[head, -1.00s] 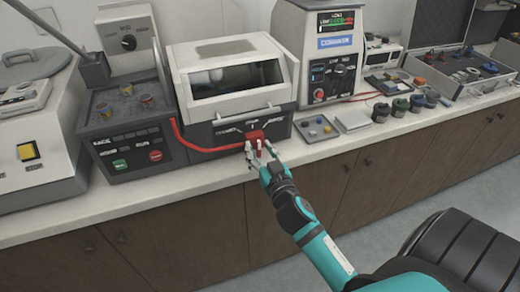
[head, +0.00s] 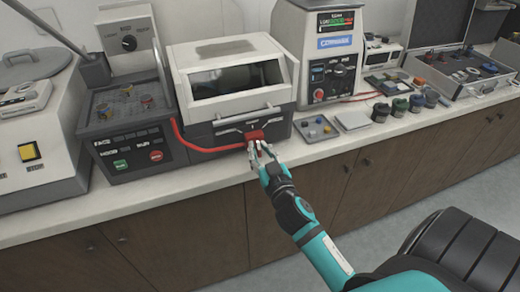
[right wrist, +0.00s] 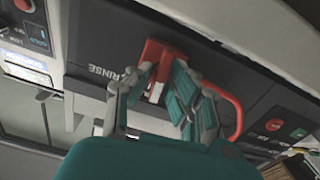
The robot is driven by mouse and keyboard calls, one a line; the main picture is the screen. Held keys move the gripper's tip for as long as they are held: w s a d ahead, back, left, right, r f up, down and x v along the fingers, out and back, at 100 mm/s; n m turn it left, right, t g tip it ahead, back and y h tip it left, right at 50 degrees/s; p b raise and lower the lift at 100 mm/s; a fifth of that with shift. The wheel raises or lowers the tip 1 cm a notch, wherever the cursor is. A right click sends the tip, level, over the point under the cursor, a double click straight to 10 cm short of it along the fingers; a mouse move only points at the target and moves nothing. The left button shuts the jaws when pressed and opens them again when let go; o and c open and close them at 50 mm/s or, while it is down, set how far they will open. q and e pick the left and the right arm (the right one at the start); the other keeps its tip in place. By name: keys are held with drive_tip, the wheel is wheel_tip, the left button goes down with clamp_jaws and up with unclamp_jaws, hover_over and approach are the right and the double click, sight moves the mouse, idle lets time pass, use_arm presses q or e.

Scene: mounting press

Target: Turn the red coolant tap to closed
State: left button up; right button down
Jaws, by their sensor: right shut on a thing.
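The red coolant tap (head: 256,135) sits low on the front of the white and grey windowed machine (head: 235,85). In the right wrist view the tap's red handle (right wrist: 157,58) lies between the fingers, next to the printed word RINSE. My right gripper (head: 262,150) is shut on the tap; in the right wrist view its fingers (right wrist: 155,92) flank the handle, hiding part of it. The handle's exact angle is hard to tell in the head view, as the fingers cover its lower part. My left gripper is not in view.
A red hose (head: 205,149) runs left from the tap along the machine's front. A control box with green and red buttons (head: 155,156) stands left. A small grey tray (head: 316,129) and several dark jars (head: 400,108) stand right. The counter's front edge is close below the gripper.

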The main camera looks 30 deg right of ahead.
drive_tip(key=n+p, duration=0.1)
drive_tip(key=n, duration=0.3)
drive_tip(key=shift+a, duration=0.1)
drive_tip(key=shift+n+p, duration=0.5)
drive_tip(key=shift+n, duration=1.4)
drive_tip(key=c, duration=1.3)
unclamp_jaws()
drive_tip(key=shift+o, duration=0.2)
drive_tip(key=v, duration=0.7)
drive_tip(key=shift+s, duration=0.25)
drive_tip(key=shift+a, duration=0.1)
